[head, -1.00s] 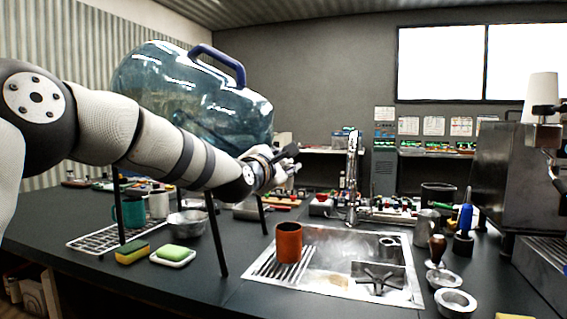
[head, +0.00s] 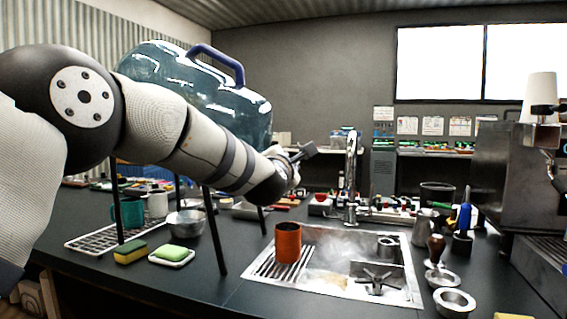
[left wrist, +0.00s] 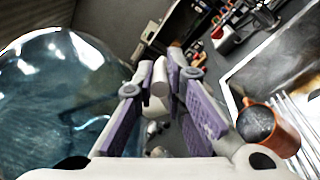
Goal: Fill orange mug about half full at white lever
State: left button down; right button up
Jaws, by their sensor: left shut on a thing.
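The orange mug (head: 288,243) stands upright on the slatted drainer at the left of the sink. The left wrist view shows its open top (left wrist: 258,122), greyish inside; I cannot tell its water level. A big blue-tinted water jug (head: 190,95) with a blue handle stands on dark legs behind my left arm. My left gripper (head: 300,153) is beside the jug's right side, above and behind the mug. In the left wrist view its purple-padded fingers are shut on a small white piece (left wrist: 158,84), seemingly the white lever. The spout is hidden. My right gripper is out of view.
The metal sink (head: 330,285) has a tall tap (head: 351,175) behind it. A sponge (head: 131,252), a soap dish (head: 172,257) and a wire rack (head: 92,240) with a teal mug (head: 128,212) lie left. An espresso machine (head: 500,165) stands right.

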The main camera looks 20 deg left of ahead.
pick_arm(q)
jog(key=n+y, duration=0.1)
jog(key=d+n+y, duration=0.1)
jog(key=y, duration=0.1)
jog(key=n+g+y, duration=0.1)
jog(key=shift+w+d+y+b, duration=0.15)
jog(key=shift+w+y+b, duration=0.1)
jog(key=shift+y+b, duration=0.15)
jog(key=c, duration=1.6)
grip_release()
jog(key=shift+c, duration=0.2)
jog(key=v, duration=1.2)
jog(key=shift+d+r, duration=0.15)
jog(key=shift+d, duration=0.1)
